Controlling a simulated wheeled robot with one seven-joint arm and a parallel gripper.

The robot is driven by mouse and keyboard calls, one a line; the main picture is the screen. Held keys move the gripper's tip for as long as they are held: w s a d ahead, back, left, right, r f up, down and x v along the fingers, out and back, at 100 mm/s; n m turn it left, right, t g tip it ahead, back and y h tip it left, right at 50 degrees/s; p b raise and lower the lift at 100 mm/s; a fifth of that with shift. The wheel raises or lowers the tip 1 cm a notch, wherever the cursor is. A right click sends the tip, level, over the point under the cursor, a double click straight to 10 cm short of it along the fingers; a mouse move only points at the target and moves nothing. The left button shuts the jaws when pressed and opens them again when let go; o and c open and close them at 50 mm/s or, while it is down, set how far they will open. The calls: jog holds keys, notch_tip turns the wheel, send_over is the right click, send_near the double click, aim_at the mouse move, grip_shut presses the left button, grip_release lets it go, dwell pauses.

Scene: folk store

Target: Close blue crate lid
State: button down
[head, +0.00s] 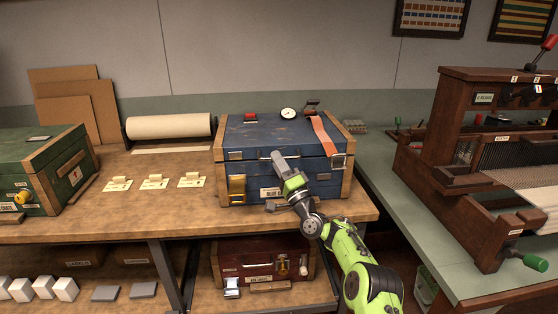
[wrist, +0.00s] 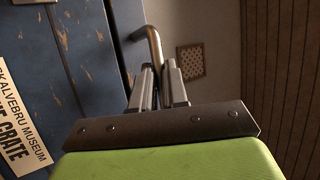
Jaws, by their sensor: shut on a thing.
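The blue crate (head: 318,188) stands on the wooden bench. Its scuffed blue lid (head: 265,132) looks down on the body, with a seam along the front; I cannot tell whether it is fully seated. My gripper (head: 277,157) is at the front edge of the lid. In the wrist view, my gripper (wrist: 163,75) has its fingers shut on the bent metal lid handle (wrist: 153,42). The crate front with its museum label (wrist: 22,125) shows at the left there. An orange strap (head: 322,135) hangs over the lid's right side, and a brass latch (head: 237,187) sits at the front left.
A green crate (head: 45,165) stands at the left, with yellow cards (head: 154,182) between. A paper roll (head: 168,126) lies behind. A dark red crate (head: 258,255) is on the shelf below. A wooden loom (head: 455,140) stands on the green table at right.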

jog(key=shift+w+f, duration=0.1)
jog(key=shift+f, duration=0.1)
jog(key=c, duration=1.5)
grip_release()
jog(key=o, duration=0.4)
jog(key=shift+w+a+f, duration=0.15)
jog(key=shift+w+f, duration=0.05)
jog(key=shift+w, duration=0.15)
jog(key=shift+c, duration=0.2)
jog(key=shift+s, duration=0.1)
jog(key=v, duration=1.5)
jog(key=shift+s+d, duration=0.25)
